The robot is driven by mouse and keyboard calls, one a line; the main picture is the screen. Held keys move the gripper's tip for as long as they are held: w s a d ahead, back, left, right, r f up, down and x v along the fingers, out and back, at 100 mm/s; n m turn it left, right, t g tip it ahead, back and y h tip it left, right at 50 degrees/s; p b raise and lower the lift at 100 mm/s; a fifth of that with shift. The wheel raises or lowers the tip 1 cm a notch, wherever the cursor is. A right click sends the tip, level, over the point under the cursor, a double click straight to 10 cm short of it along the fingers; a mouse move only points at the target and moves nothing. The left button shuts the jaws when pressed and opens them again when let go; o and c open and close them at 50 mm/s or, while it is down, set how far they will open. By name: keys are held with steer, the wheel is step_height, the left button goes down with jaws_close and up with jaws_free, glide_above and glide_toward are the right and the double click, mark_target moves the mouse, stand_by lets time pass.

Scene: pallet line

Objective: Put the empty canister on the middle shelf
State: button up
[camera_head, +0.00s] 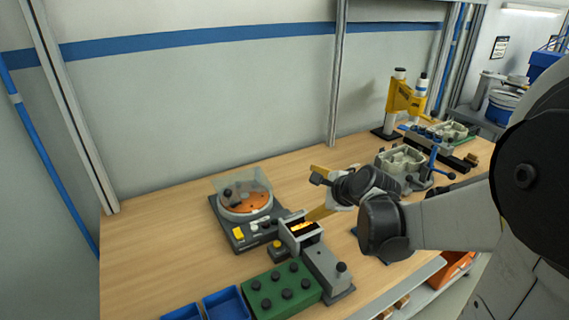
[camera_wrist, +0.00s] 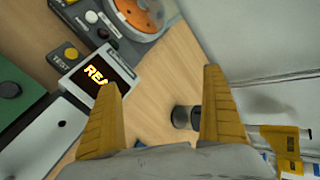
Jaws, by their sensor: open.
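My gripper (camera_head: 320,190) is raised over the worktable, beside the grey unit with a lit display; its yellow fingers stand apart with nothing held. In the wrist view the gripper (camera_wrist: 155,105) is open, and a small dark-ended grey cylinder (camera_wrist: 183,117) shows beyond and between the fingers. I cannot tell if it is the canister. I cannot tell which is empty. No middle shelf is clearly identifiable.
A round orange-disc tester (camera_head: 246,203), the display unit (camera_head: 300,233), a green block with black knobs (camera_head: 282,288) and blue trays (camera_head: 227,304) occupy the front left. Grey fixtures (camera_head: 401,160) stand behind my arm. A rack with a bucket (camera_head: 501,107) is at far right.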

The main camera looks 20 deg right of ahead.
steer(key=d+f+m+t+h, duration=0.1)
steer(key=d+f+m, duration=0.1)
steer(key=d+m, duration=0.3)
steer(key=d+f+m+h, duration=0.1)
steer(key=d+f+m, duration=0.2)
steer(key=d+m, duration=0.2)
steer(key=w+d+f+m+t, duration=0.1)
steer(key=d+f+m, duration=0.2)
steer(key=d, duration=0.6)
steer(key=shift+w+m+t+h+b, duration=0.1)
steer(key=shift+m+t+h+b, duration=0.25)
steer(key=shift+m, duration=0.85)
steer(key=shift+w+d+f, duration=0.15)
steer(key=shift+f, duration=0.05)
steer(key=b+x, duration=0.1)
steer(key=x, duration=0.4)
steer(key=shift+b, duration=0.3)
steer(key=b+x, duration=0.2)
steer(key=x, duration=0.3)
steer(key=shift+w+d+f, duration=0.1)
steer(key=shift+w, duration=0.1)
steer(key=shift+c, duration=0.4)
